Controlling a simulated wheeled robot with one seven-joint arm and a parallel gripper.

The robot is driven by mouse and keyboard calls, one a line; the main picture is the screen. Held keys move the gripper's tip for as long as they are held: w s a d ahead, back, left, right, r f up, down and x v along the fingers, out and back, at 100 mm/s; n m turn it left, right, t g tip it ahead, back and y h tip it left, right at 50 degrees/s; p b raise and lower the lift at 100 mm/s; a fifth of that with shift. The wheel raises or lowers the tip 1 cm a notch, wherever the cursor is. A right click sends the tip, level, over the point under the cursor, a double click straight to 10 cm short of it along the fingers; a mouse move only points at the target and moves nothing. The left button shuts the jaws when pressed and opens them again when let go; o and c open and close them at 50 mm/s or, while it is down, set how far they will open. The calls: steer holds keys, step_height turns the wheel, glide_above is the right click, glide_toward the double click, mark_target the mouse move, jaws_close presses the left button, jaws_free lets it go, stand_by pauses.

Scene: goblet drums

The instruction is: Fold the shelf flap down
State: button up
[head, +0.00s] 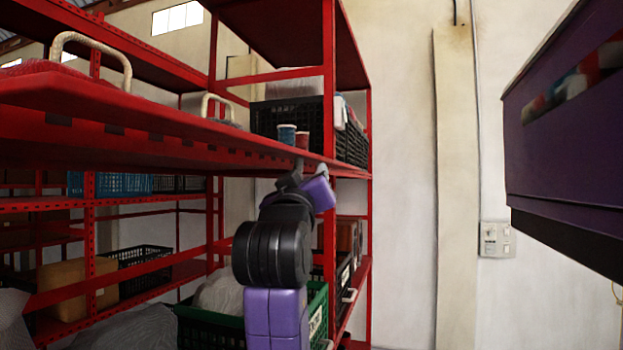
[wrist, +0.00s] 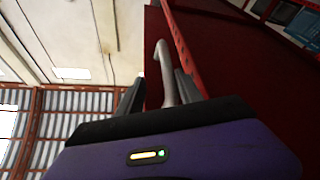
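The red shelf flap is not clearly set apart from the long red shelf board (head: 150,122) in the head view, which lies roughly level. My gripper (head: 310,175) is raised at the far part of that board's front edge. In the wrist view a dark red panel (wrist: 235,65) fills the right side, with a grey bent handle (wrist: 165,72) on it. The handle appears between the two dark fingers of my gripper (wrist: 159,88). The fingers are apart, with a gap visible beside the handle. Whether they touch it I cannot tell.
Cream handles (head: 90,45) stand on the upper board at left. Two small cans (head: 287,134) and a black crate (head: 270,115) sit on the shelf. A green crate (head: 205,325) is below.

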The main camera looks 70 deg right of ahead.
steer(key=shift+b+v, duration=0.35)
steer(key=shift+v, duration=1.75)
steer(key=shift+a, duration=0.15)
steer(key=b+v, duration=0.2)
steer(key=v, duration=0.6)
steer(key=shift+w+a+f, duration=0.3)
steer(key=shift+a, duration=0.05)
steer(key=shift+s, duration=0.1)
